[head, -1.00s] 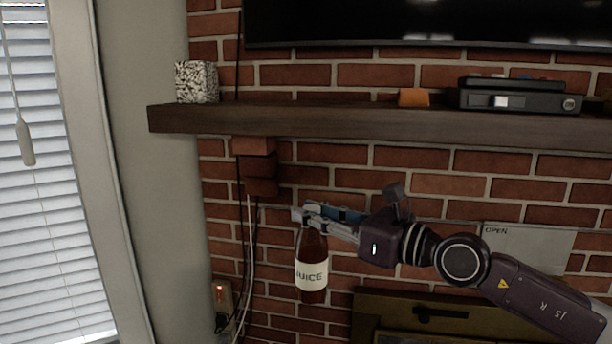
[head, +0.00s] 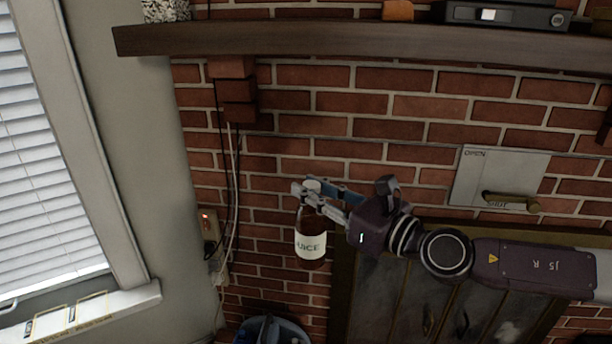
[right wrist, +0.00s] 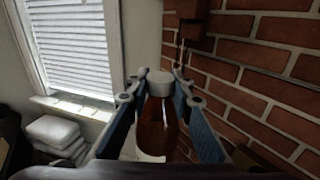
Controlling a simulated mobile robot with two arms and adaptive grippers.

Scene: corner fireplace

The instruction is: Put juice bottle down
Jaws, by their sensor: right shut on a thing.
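The juice bottle (head: 311,240) is dark red-brown with a white cap and a pale label reading "JUICE". It hangs roughly upright in the air in front of the brick wall in the head view. My right gripper (head: 312,192) is shut on the bottle's upper part, just below the cap. In the right wrist view the bottle (right wrist: 157,128) sits between the two blue-padded fingers (right wrist: 158,98), its cap toward the camera's far side. The bottle's lower part is partly hidden there. My left gripper is not in view.
A wooden mantel shelf (head: 350,42) runs above. A fireplace with dark doors (head: 400,300) stands below right. A blue-grey container (head: 272,330) is at the bottom edge. A window sill (head: 90,312) is at left, and stacked white cushions (right wrist: 58,137) show in the wrist view.

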